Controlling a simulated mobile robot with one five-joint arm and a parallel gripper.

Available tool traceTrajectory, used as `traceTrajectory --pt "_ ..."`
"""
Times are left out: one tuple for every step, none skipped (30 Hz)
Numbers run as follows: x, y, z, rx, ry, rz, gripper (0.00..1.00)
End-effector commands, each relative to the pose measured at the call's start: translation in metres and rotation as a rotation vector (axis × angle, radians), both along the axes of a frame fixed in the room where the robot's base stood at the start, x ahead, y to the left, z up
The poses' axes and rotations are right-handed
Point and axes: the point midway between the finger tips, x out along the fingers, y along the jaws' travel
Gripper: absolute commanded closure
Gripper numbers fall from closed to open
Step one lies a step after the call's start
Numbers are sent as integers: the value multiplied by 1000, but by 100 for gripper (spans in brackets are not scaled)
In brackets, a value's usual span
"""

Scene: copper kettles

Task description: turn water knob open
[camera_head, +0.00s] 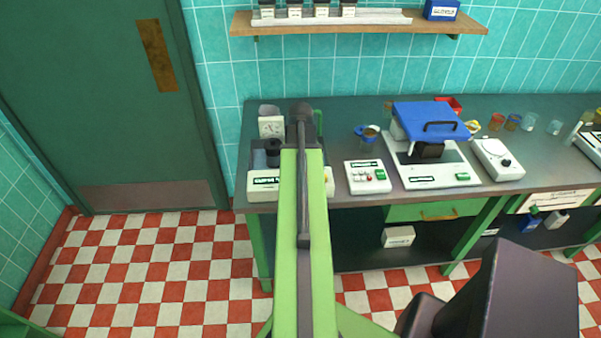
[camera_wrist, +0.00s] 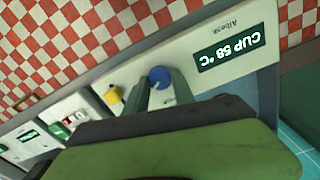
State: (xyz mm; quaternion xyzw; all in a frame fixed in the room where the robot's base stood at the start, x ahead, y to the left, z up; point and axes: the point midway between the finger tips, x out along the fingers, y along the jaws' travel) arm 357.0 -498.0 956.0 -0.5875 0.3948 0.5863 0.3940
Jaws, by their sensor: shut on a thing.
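A blue round knob (camera_wrist: 159,73) sits on the pale front of a machine, beside its green "CUP 58 °C" display (camera_wrist: 230,48). My gripper (camera_wrist: 160,80) has its two dark green fingers at the knob's sides, shut on it. The knob's lower part is hidden between the fingers. A yellow knob (camera_wrist: 113,94) is left of the fingers in the wrist view, apart from them. In the head view the machine (camera_head: 262,181) stands at the bench's left end; my arm covers its middle and hides the gripper and blue knob.
A white control box (camera_head: 367,177) and a blue-lidded device (camera_head: 428,121) stand to the right on the dark bench (camera_head: 337,153). A white scale-like device (camera_head: 497,159) is farther right. A wooden shelf (camera_head: 365,24) hangs above. The checkered floor (camera_head: 165,262) at left is clear.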

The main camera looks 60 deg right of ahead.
Motion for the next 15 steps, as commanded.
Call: traceTrajectory --pt "0 3 -1 8 0 -40 100" --pt "0 3 -1 7 1 -68 100" --pt "0 3 -1 7 1 -106 100" --pt "0 3 -1 7 1 -133 100" --pt "0 3 -1 7 0 -160 100" --pt "0 3 -1 8 1 -196 100" --pt "0 3 -1 8 1 -221 100" --pt "0 3 -1 8 1 -246 100" --pt "0 3 -1 8 1 -278 100" --pt "0 3 -1 8 1 -301 100" --pt "0 3 -1 8 1 -325 100" --pt "0 3 -1 8 1 -353 100" --pt "0 3 -1 8 0 -373 100" --pt "0 3 -1 8 0 -392 100" --pt "0 3 -1 9 1 -417 100"
